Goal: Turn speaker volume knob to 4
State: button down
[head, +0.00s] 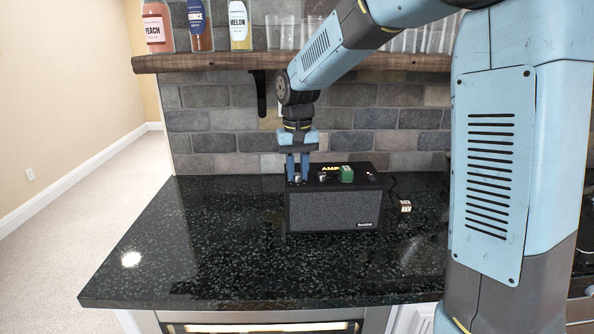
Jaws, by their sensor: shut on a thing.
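A dark speaker (333,211) with a grey grille stands upright on the black stone counter (190,240). Its top carries the yellow word "AMP", small knobs and a red light. My gripper (297,180) points straight down at the left end of the speaker's top. Its two blue fingers are shut on a small light-coloured knob (297,178), mostly hidden between them. Another knob (323,177) sits just right of the fingers. The scale marks and the knob's setting are too small to read.
A green object (347,174) sits on the speaker's top, right of the gripper. A small white and red cube (405,206) lies right of the speaker, near a cable. Bottles (239,25) and glasses stand on a wooden shelf (200,62) above. The counter's left side is clear.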

aim_at(298, 174)
jog(key=shift+m, duration=0.8)
jog(key=c, duration=0.9)
grip_release()
notch_tip(298, 174, up, 14)
jog(key=shift+f, duration=0.1)
